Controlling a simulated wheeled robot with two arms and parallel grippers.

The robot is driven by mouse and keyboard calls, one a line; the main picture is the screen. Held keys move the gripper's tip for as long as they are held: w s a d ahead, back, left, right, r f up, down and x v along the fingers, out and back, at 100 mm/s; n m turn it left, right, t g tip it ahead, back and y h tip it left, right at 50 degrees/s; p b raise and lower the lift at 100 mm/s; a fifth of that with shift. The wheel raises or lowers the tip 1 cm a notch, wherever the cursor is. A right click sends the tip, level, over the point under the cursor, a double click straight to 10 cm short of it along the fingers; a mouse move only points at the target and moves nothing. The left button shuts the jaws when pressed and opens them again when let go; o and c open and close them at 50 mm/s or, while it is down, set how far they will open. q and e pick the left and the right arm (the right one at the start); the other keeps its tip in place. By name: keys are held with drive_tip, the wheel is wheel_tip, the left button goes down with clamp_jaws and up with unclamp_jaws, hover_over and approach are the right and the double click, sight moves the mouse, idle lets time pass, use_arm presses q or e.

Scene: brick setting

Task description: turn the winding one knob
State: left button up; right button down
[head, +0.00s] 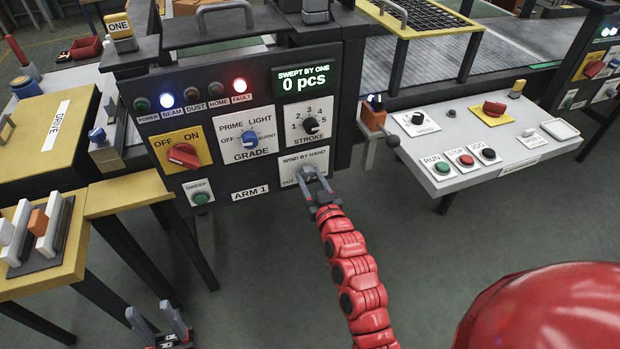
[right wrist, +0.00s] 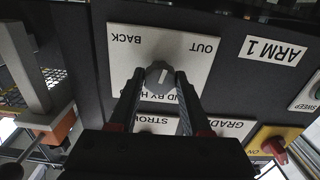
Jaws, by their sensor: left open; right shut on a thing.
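The winding knob (right wrist: 157,75) is a grey round knob with a white pointer mark, on a white plate (right wrist: 196,60) lettered WIND BY HAND, BACK and OUT. The right wrist view shows it upside down. In the head view the plate (head: 288,163) is at the lower right of the black ARM 1 panel, and the knob is mostly covered by the fingers. My right gripper (head: 314,177) is shut on the knob, one finger on each side; it also shows in the right wrist view (right wrist: 159,84). My left gripper (head: 158,322) is open and empty, low at the bottom left.
Above the plate are the STROKE dial (head: 310,126) and GRADE dial (head: 249,140). A red OFF/ON switch (head: 183,155) and green SWEEP button (head: 201,198) are to the left. A ball-ended lever (head: 392,141) and a grey console (head: 480,150) stand at the right.

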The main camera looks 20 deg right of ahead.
drive_tip(key=m+b, duration=0.1)
drive_tip(key=m, duration=0.3)
drive_tip(key=shift+f+m, duration=0.1)
drive_tip(key=shift+m, duration=0.2)
drive_tip(key=shift+m+b, duration=0.6)
drive_tip(key=shift+m, duration=1.2)
drive_tip(key=shift+c, duration=1.8)
unclamp_jaws()
drive_tip(key=shift+s, duration=0.1)
